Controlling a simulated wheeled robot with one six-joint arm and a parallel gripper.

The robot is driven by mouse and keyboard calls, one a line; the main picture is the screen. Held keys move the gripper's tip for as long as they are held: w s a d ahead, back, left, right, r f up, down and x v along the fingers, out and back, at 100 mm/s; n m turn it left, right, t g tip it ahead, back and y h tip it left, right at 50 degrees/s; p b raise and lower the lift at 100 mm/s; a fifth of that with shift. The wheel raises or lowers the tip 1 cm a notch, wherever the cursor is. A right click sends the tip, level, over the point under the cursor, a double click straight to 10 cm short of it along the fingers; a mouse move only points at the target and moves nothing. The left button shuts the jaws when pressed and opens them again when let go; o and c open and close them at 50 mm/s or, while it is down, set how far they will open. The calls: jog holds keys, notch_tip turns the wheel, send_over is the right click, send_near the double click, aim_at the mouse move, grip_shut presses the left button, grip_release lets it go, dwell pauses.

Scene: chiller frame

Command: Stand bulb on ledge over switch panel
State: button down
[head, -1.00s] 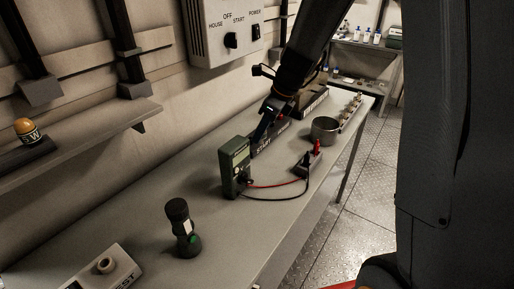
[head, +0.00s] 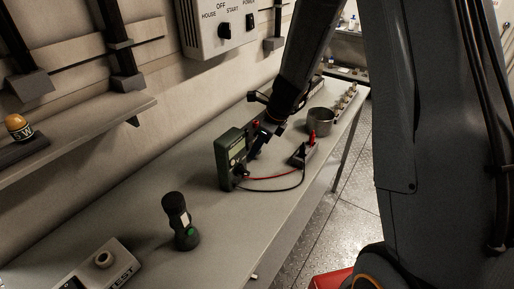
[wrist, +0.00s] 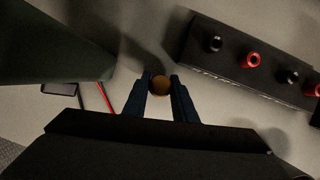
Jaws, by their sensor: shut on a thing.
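My gripper (head: 257,148) is over the bench, just behind the green meter, which partly hides its fingertips in the head view. In the wrist view my gripper (wrist: 160,86) is shut on a small round amber-brown thing, probably the bulb (wrist: 160,84). Only its round top shows between the blue fingers; whether it touches the bench is unclear. The grey switch panel (head: 222,30) with HOUSE, OFF, START and POWER marks hangs on the wall, its top cut off. No ledge above it is in view. A wall ledge (head: 85,130) shows at the left.
The green meter (head: 231,160) stands close beside my gripper, with red and black leads to a small block (head: 302,155). A dark socket strip (wrist: 285,72) is close at right in the wrist view. A torch (head: 180,220), a TEST box (head: 105,268) and a metal cup (head: 320,121) stand on the bench.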

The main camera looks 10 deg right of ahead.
jog(key=shift+f, duration=0.2)
jog(key=c, duration=1.5)
grip_release()
jog(key=shift+o, duration=0.2)
jog(key=shift+r, duration=0.1)
